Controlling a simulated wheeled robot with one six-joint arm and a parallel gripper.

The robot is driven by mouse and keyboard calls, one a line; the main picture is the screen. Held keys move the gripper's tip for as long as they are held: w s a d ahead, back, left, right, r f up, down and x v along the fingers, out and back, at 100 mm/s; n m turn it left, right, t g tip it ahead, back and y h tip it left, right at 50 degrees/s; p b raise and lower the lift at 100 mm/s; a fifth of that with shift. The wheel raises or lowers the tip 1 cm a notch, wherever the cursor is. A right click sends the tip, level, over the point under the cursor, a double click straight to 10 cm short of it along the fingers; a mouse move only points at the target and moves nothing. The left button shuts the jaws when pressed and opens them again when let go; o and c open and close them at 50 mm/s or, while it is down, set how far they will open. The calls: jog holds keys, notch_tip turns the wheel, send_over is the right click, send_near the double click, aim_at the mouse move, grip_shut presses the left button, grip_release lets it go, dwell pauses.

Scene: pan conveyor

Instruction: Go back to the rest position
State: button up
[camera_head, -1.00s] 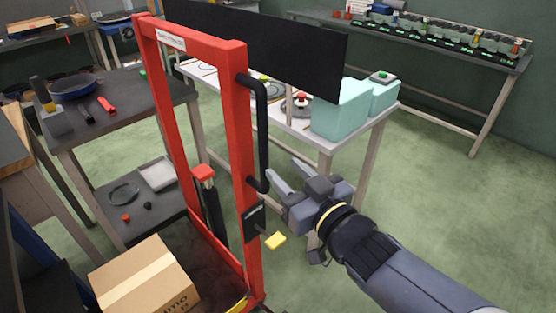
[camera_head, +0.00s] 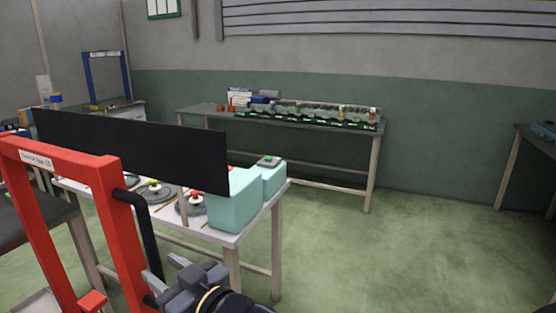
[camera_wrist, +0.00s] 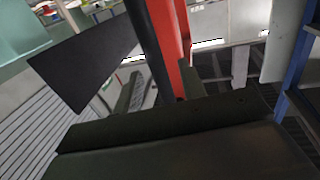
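My gripper (camera_head: 164,271) is at the bottom of the head view, just right of the red cart frame (camera_head: 68,160) and its black handle (camera_head: 148,235). In the wrist view its two fingers (camera_wrist: 186,84) stand apart, with nothing seen held. The black handle also shows in the wrist view (camera_wrist: 150,45), running up between the fingers beside the red post (camera_wrist: 180,35). Whether a finger touches the handle cannot be told. Most of my arm is outside the head view.
A white table (camera_head: 232,238) with teal boxes (camera_head: 235,200), discs and a black panel (camera_head: 130,150) stands behind the cart. A long bench (camera_head: 200,110) with a row of parts lines the back wall. Green floor (camera_head: 400,255) is clear on the right.

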aim_at(157, 262)
jog(key=shift+x, duration=2.35)
jog(key=shift+w+d, duration=0.1)
